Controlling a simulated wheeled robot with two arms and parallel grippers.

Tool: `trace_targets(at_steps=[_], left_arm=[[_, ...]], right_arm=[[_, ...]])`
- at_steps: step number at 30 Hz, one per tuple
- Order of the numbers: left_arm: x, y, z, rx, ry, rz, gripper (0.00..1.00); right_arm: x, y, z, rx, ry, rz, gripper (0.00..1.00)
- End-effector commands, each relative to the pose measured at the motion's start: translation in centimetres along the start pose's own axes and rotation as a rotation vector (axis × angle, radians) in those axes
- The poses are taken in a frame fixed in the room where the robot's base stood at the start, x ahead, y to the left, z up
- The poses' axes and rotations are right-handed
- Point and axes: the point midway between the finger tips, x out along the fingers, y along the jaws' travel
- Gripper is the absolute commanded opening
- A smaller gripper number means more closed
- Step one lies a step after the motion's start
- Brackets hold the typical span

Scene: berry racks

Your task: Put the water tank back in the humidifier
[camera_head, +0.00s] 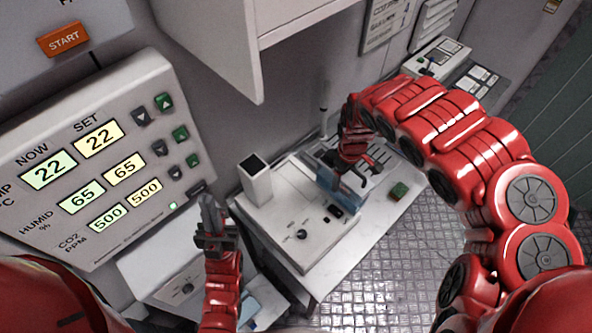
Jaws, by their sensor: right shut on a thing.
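The white humidifier (275,225) stands on a bench top, with a square white chimney at its left and a dial on its front. A blue water tank (346,197) is at the humidifier's right part. My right gripper (350,180) reaches down from above and is shut on the tank. I cannot tell whether the tank is seated or still above its place, since the gripper and arm hide part of it. My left gripper (211,222) points upward, left of the humidifier and apart from it. Its finger gap is not clear.
A control panel (100,165) with lit readouts is at the left. A white wall cabinet (235,40) overhangs the back. A lower white unit (165,265) stands below the panel.

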Motion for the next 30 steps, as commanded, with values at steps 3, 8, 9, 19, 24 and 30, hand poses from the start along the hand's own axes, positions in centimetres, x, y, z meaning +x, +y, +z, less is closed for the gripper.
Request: trace_targets(at_steps=[3, 8, 9, 19, 24, 30], left_arm=[[0.2, 0.0, 0.0, 0.0, 0.0, 0.0, 0.0], [-1.0, 0.1, 0.2, 0.0, 0.0, 0.0, 0.0], [-1.2, 0.1, 0.2, 0.0, 0.0, 0.0, 0.0], [-3.5, 0.2, 0.6, 0.0, 0.0, 0.0, 0.0], [-4.0, 0.2, 0.7, 0.0, 0.0, 0.0, 0.0], [-4.6, 0.2, 0.8, 0.0, 0.0, 0.0, 0.0]], right_arm=[[0.1, 0.2, 0.3, -0.016, 0.004, 0.001, 0.0], [0.5, -0.2, -1.2, -0.023, 0.006, 0.001, 0.0], [0.6, -0.3, -1.6, -0.021, 0.006, 0.0, 0.0], [0.6, -1.1, -5.1, -0.019, 0.005, 0.002, 0.0], [0.5, -1.2, -5.9, -0.018, 0.007, 0.004, 0.0], [0.7, -1.5, -6.7, -0.019, 0.006, 0.003, 0.0]])
